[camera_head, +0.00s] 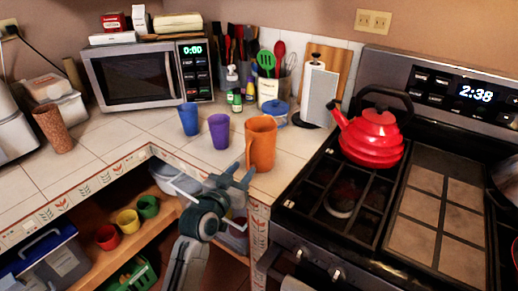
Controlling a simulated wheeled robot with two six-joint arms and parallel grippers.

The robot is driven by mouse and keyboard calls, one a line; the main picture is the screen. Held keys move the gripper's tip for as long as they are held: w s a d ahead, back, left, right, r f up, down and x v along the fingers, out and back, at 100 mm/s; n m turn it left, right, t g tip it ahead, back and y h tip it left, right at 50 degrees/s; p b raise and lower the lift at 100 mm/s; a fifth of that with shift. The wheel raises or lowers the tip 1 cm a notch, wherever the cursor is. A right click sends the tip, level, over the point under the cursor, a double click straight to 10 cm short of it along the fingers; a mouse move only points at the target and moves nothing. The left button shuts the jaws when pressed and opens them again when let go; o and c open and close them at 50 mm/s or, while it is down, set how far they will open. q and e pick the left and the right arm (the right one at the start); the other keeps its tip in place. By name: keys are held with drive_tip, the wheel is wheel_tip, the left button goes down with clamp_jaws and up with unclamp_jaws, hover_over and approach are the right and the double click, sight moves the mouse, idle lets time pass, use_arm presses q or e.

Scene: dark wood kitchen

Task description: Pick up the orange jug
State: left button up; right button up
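The orange jug (262,142) stands upright on the tiled counter near its front edge, just left of the stove. Its handle faces left and toward the front. My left gripper (238,174) is in front of the counter edge, just in front of and below the jug. Its fingers are spread apart, with nothing seen between them, and they point toward the jug's lower left side. In the picture a fingertip comes close to the jug's base; I cannot tell whether they touch. My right gripper is not in view.
A purple cup (219,131) and a blue cup (188,118) stand left of the jug. A blue-lidded pot (275,113) and a paper towel holder (318,95) are behind it. A red kettle (372,138) sits on the stove at right. Open shelves lie below the counter.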

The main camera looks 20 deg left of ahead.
sight(247, 165)
use_arm(q)
drive_tip(key=w, duration=0.4)
drive_tip(key=shift+d+p, duration=0.35)
drive_tip(key=shift+p, duration=0.05)
drive_tip(key=shift+s, duration=0.1)
clamp_jaws()
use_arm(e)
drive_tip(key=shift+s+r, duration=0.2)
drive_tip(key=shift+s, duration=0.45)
use_arm(q)
drive_tip(key=shift+r, duration=0.1)
